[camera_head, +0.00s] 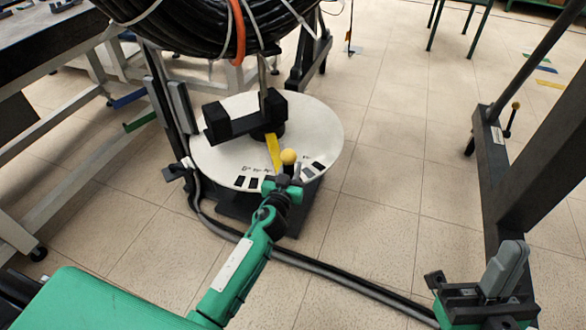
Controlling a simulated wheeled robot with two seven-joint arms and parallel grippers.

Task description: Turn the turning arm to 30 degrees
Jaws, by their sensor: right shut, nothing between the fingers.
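A round white disc (218,160) stands at the centre left, with black marks and small lettering along its near rim. A yellow strip (273,150) lies over it, running from the dark hub towards the near rim. A yellow ball knob (288,157) shows at the strip's near end. My left arm reaches in from the lower left, and its gripper (284,184) is at the near rim, just below the knob. Whether its fingers touch the knob or are closed cannot be told. My right gripper (503,268) is at the lower right, shut and empty, away from the disc.
A large black cable coil (200,22) hangs above the disc. A black block (245,118) sits on the disc. A dark frame post (500,190) stands at the right. A grey cable (310,266) crosses the tiled floor. Workbench framing (95,170) fills the left. Open floor lies right of the disc.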

